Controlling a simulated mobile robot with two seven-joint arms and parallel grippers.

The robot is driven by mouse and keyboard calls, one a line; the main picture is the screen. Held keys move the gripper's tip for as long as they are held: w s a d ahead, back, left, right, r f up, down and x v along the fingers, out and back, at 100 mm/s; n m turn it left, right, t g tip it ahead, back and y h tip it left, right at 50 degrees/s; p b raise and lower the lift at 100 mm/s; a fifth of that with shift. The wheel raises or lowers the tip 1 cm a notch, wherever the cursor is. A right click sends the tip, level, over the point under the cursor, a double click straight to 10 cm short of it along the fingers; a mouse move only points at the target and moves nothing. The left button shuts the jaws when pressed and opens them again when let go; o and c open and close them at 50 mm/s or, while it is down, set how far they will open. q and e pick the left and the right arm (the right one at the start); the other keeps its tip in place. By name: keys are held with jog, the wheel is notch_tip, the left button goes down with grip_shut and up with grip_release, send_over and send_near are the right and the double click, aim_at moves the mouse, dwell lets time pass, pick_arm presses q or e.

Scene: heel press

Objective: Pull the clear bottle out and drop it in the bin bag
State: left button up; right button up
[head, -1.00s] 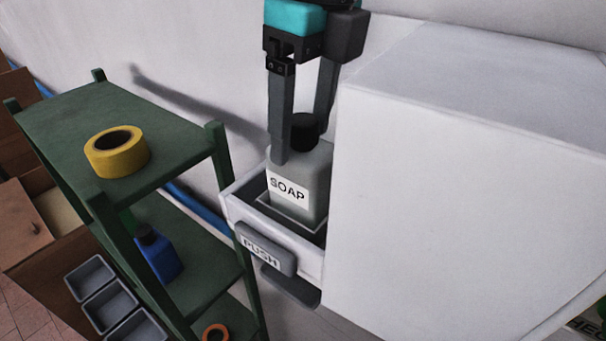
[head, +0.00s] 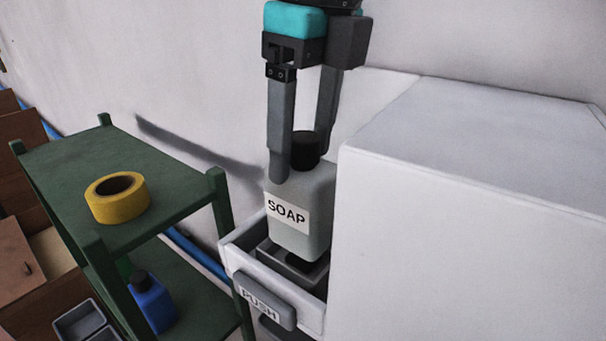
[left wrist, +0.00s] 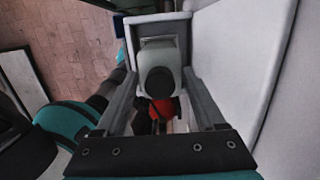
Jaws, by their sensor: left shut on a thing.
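The clear, greyish bottle (head: 318,218) has a SOAP label and a black cap, and it is upright above the open drawer (head: 237,262) of the white machine. Its base shows above a grey holder (head: 273,258) inside the drawer. My left gripper (head: 303,165) is shut on the bottle, with one finger on each side near its top. In the left wrist view the bottle (left wrist: 160,54) is between the two fingers. My right gripper is not in view. I see no bin bag that I can make out.
The big white housing (head: 450,235) stands close on the right of the bottle. The drawer front bears a PUSH plate (head: 264,302). On the left a green shelf (head: 165,178) holds yellow tape (head: 117,205) and a blue bottle (head: 152,303). A red object (left wrist: 166,108) shows in the left wrist view.

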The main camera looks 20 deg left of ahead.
pick_arm(q)
notch_tip(320, 180, up, 5)
jog(key=shift+r, duration=0.2)
jog(key=shift+s+r, duration=0.1)
jog(key=shift+r, duration=0.15)
jog(key=shift+s+a+r+b, duration=0.1)
jog(key=shift+s+a+b, duration=0.1)
jog(key=shift+s+b, duration=0.5)
jog(key=s+a+b, duration=0.2)
jog(key=s+a, duration=0.1)
jog(key=s, duration=0.4)
jog(key=shift+s+b, duration=0.3)
jog(key=shift+s, duration=0.1)
